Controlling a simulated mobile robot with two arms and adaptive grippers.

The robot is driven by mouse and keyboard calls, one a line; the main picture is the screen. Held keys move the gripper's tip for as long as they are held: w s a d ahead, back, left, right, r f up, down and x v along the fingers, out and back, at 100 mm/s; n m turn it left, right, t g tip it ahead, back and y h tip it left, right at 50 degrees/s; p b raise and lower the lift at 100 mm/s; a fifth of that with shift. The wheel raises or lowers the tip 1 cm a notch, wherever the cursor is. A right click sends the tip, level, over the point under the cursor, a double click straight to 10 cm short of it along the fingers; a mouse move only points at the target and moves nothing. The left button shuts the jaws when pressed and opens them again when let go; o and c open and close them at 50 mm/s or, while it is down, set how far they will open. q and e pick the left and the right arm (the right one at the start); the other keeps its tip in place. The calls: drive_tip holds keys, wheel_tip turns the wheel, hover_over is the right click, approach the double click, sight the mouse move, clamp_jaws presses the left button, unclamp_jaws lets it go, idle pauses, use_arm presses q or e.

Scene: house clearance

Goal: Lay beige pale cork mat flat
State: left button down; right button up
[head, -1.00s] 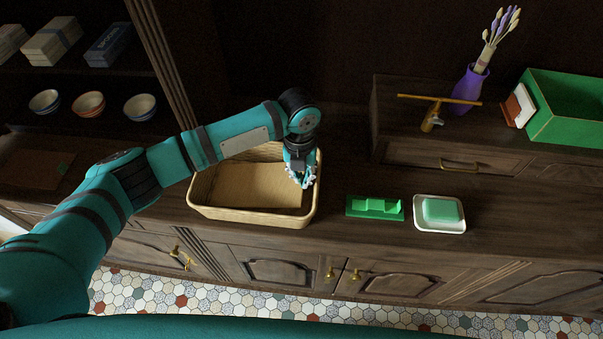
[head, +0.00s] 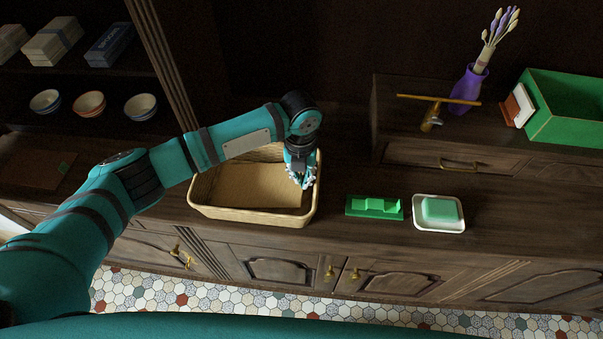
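A wicker basket (head: 255,216) stands on the dark wooden counter. A smooth beige surface (head: 250,186) covers most of its inside. I cannot tell whether this is the cork mat or the basket's own floor. My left gripper (head: 304,184) points down at the basket's right end, over or just inside the rim. Its fingers are small and partly hidden, so I cannot tell whether they are open or hold anything. My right gripper is not in view.
A green block-like holder (head: 375,208) and a soap dish (head: 454,226) with green soap (head: 440,211) stand right of the basket. A raised drawer unit behind carries a purple vase (head: 468,88), a T-shaped brass object (head: 432,118), leaning flat pieces (head: 517,106) and a green box (head: 568,110).

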use_arm(q)
drive_tip(key=shift+f, duration=0.1)
drive_tip(key=shift+d+f+y+b, duration=0.25)
drive_tip(key=shift+f+b, duration=0.15)
drive_tip(key=shift+f, duration=0.1)
drive_tip(key=shift+d+f+y+b, duration=0.1)
drive_tip(key=shift+f+y+b, duration=0.2)
drive_tip(key=shift+f, duration=0.2)
drive_tip(key=c, duration=1.4)
unclamp_jaws()
drive_tip(key=shift+a+r, duration=0.1)
drive_tip(key=shift+r, duration=0.05)
drive_tip(key=shift+c, duration=0.4)
drive_tip(key=shift+r, duration=0.1)
wheel_tip(320, 180, up, 7)
drive_tip(key=p, duration=0.6)
drive_tip(key=shift+d+p, duration=0.3)
